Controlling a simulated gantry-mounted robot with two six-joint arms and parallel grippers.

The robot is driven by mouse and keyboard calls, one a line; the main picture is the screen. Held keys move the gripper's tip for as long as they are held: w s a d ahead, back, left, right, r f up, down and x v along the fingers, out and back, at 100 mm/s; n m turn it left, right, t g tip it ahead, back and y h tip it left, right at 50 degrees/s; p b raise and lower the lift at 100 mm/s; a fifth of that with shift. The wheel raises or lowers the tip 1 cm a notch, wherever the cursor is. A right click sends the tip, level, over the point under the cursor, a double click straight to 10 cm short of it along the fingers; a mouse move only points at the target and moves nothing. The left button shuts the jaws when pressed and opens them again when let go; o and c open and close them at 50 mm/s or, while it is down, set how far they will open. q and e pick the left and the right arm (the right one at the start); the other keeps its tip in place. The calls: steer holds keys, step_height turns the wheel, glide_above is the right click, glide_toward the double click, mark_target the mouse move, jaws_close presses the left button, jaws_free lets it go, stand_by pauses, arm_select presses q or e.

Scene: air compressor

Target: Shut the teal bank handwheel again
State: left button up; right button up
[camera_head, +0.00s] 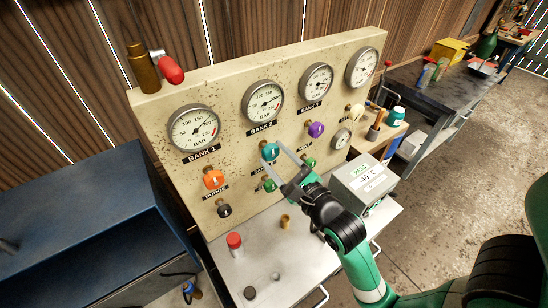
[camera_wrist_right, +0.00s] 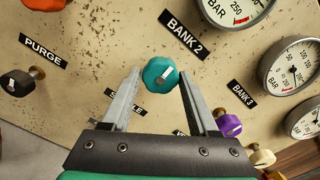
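The teal handwheel (camera_head: 269,152) sits on the cream panel under the BANK 2 gauge (camera_head: 263,101). It has a small white mark on its face and also shows in the right wrist view (camera_wrist_right: 160,75). My right gripper (camera_head: 272,153) is at the wheel, with one finger on each side of it. In the right wrist view its fingers (camera_wrist_right: 160,74) are spread, with the wheel between or just beyond their tips. A thin gap seems to show at the left finger; contact is hard to judge. My left gripper is out of view.
An orange handwheel (camera_head: 213,179) and a purple one (camera_head: 316,130) flank the teal wheel. Green knobs (camera_head: 269,185) sit below it, close to my right gripper. A red-capped bottle (camera_head: 235,244) stands on the shelf, left of a grey display box (camera_head: 362,183).

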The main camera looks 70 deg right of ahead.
steer(key=shift+o, duration=1)
steer(key=p+v, duration=0.4)
steer(key=v, duration=0.2)
steer(key=shift+s, duration=0.1)
